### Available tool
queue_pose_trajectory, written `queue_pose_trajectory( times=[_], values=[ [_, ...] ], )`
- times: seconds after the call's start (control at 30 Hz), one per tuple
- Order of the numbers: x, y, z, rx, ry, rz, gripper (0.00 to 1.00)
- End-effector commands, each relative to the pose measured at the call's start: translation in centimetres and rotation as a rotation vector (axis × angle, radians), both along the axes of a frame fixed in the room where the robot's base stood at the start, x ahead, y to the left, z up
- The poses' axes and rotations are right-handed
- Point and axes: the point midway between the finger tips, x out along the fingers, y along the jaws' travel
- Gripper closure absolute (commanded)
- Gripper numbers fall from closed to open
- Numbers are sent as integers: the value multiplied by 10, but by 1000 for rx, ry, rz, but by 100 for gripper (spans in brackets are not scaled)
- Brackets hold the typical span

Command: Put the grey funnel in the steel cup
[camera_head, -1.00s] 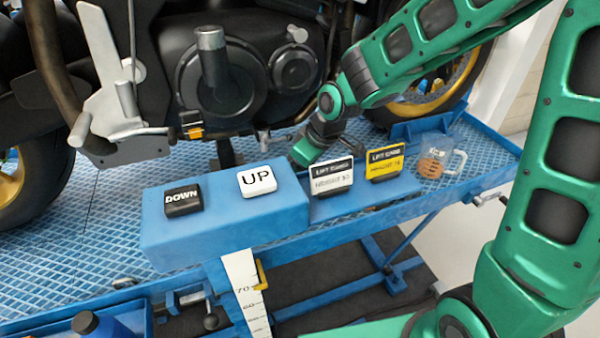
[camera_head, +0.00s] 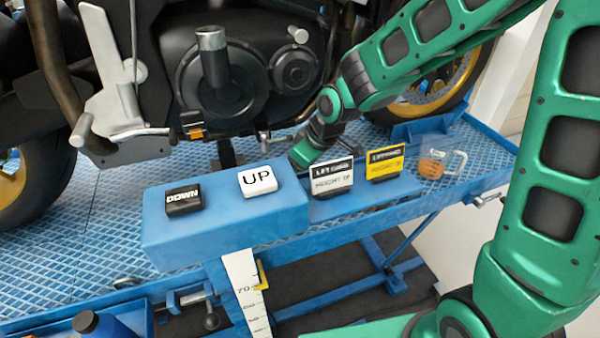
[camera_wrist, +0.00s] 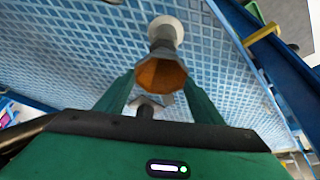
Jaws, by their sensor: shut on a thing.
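In the wrist view, my gripper (camera_wrist: 160,88) is shut on the grey funnel (camera_wrist: 162,50), with one green finger on each side. The funnel's wide, many-sided mouth faces the camera and its inside looks brownish. Its narrower grey part points away, towards the blue lift deck. A pale round rim (camera_wrist: 166,24) shows behind the narrow end. It may be the steel cup, but I cannot tell, nor whether the spout is inside it. In the head view, my wrist reaches down behind the sign boards, and the gripper and funnel are hidden.
The blue deck (camera_head: 100,240) carries a motorcycle (camera_head: 225,75) close behind my wrist. In front stand a blue box (camera_head: 225,225) with DOWN and UP buttons, white (camera_head: 331,177) and yellow (camera_head: 385,162) signs, and a clear mug (camera_head: 440,160) with orange contents at right.

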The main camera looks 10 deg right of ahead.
Motion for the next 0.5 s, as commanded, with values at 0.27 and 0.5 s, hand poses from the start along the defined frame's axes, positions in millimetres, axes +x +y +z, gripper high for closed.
queue_pose_trajectory(
  times=[0.27,0.5],
  values=[
    [-13,-1,-14,-2,33,-1,71],
    [-15,-1,-18,-1,33,-1,71]
  ],
)
